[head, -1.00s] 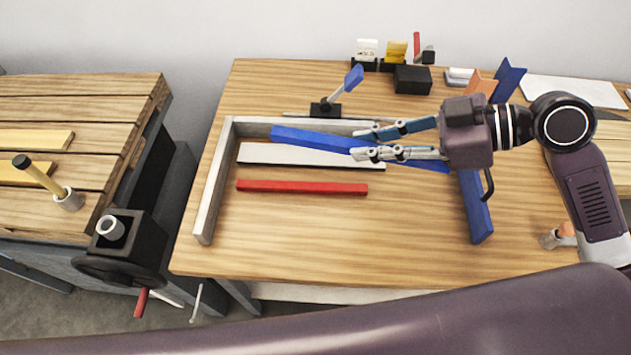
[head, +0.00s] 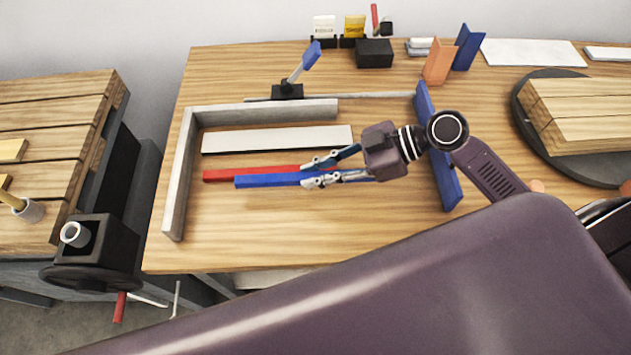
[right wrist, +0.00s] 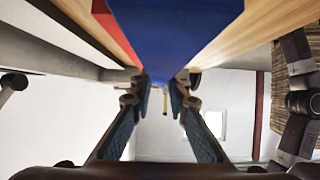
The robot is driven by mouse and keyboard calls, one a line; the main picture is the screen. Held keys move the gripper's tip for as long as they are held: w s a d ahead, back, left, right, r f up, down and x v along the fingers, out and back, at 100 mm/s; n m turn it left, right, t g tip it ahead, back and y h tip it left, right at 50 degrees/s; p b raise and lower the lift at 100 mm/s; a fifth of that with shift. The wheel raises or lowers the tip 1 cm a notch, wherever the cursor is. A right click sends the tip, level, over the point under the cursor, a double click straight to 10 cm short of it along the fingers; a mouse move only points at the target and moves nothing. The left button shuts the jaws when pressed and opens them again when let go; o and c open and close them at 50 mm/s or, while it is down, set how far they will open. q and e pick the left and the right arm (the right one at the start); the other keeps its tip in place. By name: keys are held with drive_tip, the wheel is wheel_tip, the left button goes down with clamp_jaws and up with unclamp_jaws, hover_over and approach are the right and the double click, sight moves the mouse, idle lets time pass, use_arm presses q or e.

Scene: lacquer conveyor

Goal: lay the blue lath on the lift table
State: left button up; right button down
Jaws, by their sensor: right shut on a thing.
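The blue lath (head: 268,181) lies lengthwise in front of the red lath (head: 250,173), over the wooden workbench. My right gripper (head: 313,171) is shut on its right part, and its fingers cover that part. In the right wrist view the blue lath (right wrist: 175,30) runs between the fingertips (right wrist: 160,85). I cannot tell whether it touches the bench top. The slatted table with a handwheel at the left, which looks like the lift table (head: 55,118), stands apart from the workbench. My left gripper is not in view.
A grey corner fence (head: 178,180) bounds the bench's left and back work area. A white board (head: 277,139) lies behind the red lath. A blue upright strip (head: 448,190) stands right of my gripper.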

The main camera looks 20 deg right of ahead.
drive_tip(key=shift+f, duration=2.35)
drive_tip(key=shift+f, duration=0.15)
drive_tip(key=c, duration=1.8)
unclamp_jaws()
drive_tip(key=shift+c, duration=0.2)
